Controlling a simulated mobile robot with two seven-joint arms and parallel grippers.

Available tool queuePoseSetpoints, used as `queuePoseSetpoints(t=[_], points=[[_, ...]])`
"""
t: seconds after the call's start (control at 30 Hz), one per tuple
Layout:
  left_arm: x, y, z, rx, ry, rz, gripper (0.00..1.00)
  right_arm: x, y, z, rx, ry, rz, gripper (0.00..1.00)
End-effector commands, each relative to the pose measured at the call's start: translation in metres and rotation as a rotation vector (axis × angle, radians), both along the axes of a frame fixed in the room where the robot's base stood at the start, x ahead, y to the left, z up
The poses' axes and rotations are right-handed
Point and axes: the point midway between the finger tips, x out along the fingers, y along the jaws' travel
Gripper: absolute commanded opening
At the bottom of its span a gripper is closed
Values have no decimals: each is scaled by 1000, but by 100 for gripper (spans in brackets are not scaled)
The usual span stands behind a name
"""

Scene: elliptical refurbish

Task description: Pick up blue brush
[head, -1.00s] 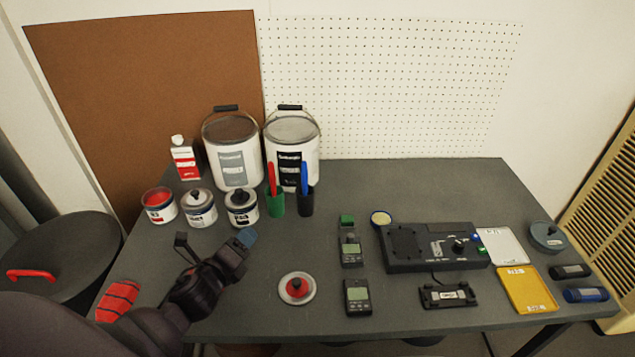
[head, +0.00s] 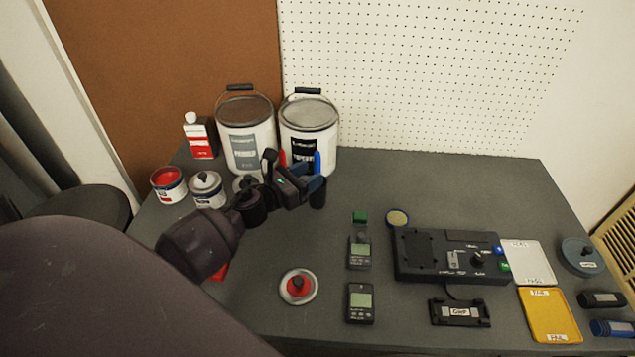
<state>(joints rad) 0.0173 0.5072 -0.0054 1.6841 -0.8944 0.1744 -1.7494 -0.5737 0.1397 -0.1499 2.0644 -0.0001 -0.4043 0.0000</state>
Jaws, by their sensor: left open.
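The blue brush (head: 318,162) stands upright in a dark cup (head: 318,196), its blue handle sticking up in front of the right-hand large paint bucket. My left gripper (head: 305,178) is open, with its fingers beside the blue handle and the upper part of the cup. I cannot tell whether the fingers touch the handle. The red brush (head: 283,158) is mostly hidden behind my left gripper, and its green cup is hidden. My right gripper does not show.
Two large paint buckets (head: 246,143) (head: 307,135) stand close behind the cups. Small paint cans (head: 167,184) (head: 207,190) stand to the left. A red-centred lid (head: 298,287), meters (head: 360,250) and a black device (head: 450,255) lie in front and to the right.

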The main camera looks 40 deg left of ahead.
Motion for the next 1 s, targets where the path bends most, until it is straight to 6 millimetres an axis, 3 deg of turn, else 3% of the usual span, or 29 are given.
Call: queuePoseSetpoints(t=[0.43, 0.77, 1.0], points=[[47, -6, 7, -1, 0, 1, 49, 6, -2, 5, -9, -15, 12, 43], [52, -8, 7, -1, 1, 1, 49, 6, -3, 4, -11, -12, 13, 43], [52, -8, 7, -1, 1, 1, 14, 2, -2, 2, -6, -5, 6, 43]])
